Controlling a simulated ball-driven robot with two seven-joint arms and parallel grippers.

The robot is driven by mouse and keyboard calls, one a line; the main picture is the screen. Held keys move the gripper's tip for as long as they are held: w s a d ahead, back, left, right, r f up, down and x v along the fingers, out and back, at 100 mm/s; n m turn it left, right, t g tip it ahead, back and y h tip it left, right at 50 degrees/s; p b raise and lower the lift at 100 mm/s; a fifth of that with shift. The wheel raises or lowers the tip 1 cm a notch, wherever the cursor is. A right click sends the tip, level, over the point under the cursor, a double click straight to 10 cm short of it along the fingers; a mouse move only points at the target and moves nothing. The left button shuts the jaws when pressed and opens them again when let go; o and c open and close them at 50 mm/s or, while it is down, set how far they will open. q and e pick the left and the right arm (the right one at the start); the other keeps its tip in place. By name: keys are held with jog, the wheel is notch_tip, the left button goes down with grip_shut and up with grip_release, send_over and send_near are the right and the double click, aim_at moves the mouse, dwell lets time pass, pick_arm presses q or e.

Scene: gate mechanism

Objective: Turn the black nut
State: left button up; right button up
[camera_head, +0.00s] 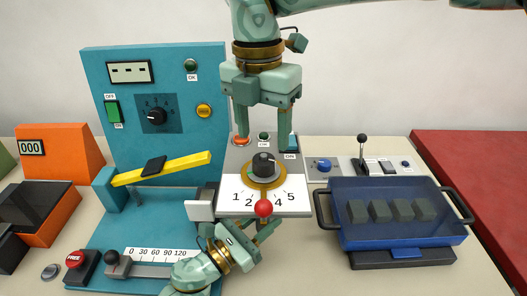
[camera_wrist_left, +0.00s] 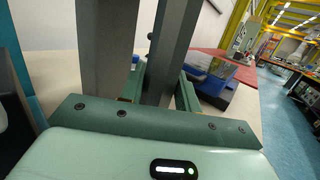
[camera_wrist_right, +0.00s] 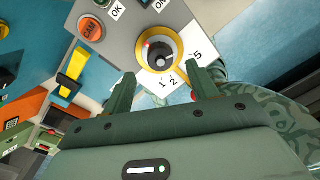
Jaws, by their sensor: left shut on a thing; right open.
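The black nut (camera_head: 263,163) sits in a brass ring on the grey panel, above a white number scale. A brass pointer with a red ball (camera_head: 263,208) runs from it toward the scale's front edge. The nut also shows in the right wrist view (camera_wrist_right: 160,53). My right gripper (camera_head: 265,138) is open and points down above the panel, its fingers either side of and above the nut, not touching it. My left gripper (camera_head: 258,233) is low in front of the panel. It is shut on what looks like a grey upright bar (camera_wrist_left: 168,45); the contact is partly hidden.
A teal panel with a yellow bar (camera_head: 160,168) stands at left. An orange box (camera_head: 60,150) and a red button (camera_head: 75,258) lie further left. A blue clear-lidded box (camera_head: 345,225) stands at right. A small lever (camera_head: 362,150) rises behind it.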

aim_at(264, 158)
notch_tip(264, 158, down, 5)
jog(key=shift+d+f, duration=0.1)
jog(key=shift+f, duration=0.05)
jog(key=c, duration=1)
